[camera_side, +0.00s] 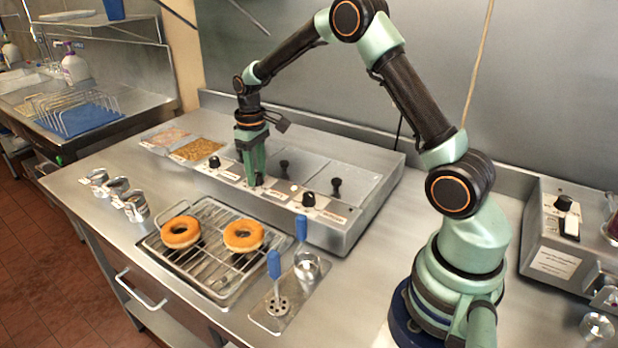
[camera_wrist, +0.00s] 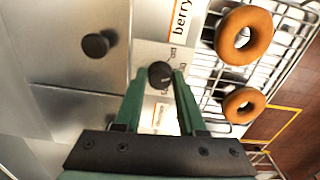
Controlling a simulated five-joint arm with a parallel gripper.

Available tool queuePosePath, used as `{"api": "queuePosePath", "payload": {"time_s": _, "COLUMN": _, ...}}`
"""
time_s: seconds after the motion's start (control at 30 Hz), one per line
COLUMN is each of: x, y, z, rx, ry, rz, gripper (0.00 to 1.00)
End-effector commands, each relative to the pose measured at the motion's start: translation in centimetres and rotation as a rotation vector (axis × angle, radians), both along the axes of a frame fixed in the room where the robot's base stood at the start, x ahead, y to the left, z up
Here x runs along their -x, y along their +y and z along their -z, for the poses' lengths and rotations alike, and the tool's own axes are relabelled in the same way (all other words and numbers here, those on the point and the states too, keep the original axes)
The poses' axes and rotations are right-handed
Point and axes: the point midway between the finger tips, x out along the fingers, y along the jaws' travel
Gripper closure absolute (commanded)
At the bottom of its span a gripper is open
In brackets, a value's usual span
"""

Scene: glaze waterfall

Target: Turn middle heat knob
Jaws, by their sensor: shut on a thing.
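The heat unit (camera_side: 345,232) is a steel box with a row of black knobs along its sloped front. The middle heat knob (camera_wrist: 160,75) is round and black with a pale pointer mark. My gripper (camera_side: 254,182) reaches down to this knob from above and is shut on it. In the wrist view my gripper (camera_wrist: 160,82) has its two green fingers on either side of the knob. In the side view the fingers partly hide the knob. The left knob (camera_side: 214,162) and the right knob (camera_side: 308,199) stand clear of my gripper.
Black lid knobs (camera_side: 336,187) stand up behind the heat knobs. Metal cups (camera_side: 117,189) stand at the left.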

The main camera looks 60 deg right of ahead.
Motion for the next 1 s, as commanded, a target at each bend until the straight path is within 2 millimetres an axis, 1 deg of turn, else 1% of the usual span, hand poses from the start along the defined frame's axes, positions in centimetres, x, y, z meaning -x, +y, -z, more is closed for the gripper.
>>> {"api": "queuePosePath", "payload": {"time_s": 0.6, "x": -0.07, "y": 0.03, "z": -0.24, "rx": 0.000, "ry": -0.002, "rz": 0.570, "gripper": 1.00}}
{"api": "queuePosePath", "payload": {"time_s": 0.8, "x": -0.07, "y": 0.02, "z": -0.25, "rx": 0.000, "ry": -0.002, "rz": 0.711, "gripper": 1.00}}
{"api": "queuePosePath", "payload": {"time_s": 1.0, "x": -0.08, "y": 0.01, "z": -0.26, "rx": 0.000, "ry": -0.003, "rz": 0.804, "gripper": 1.00}}
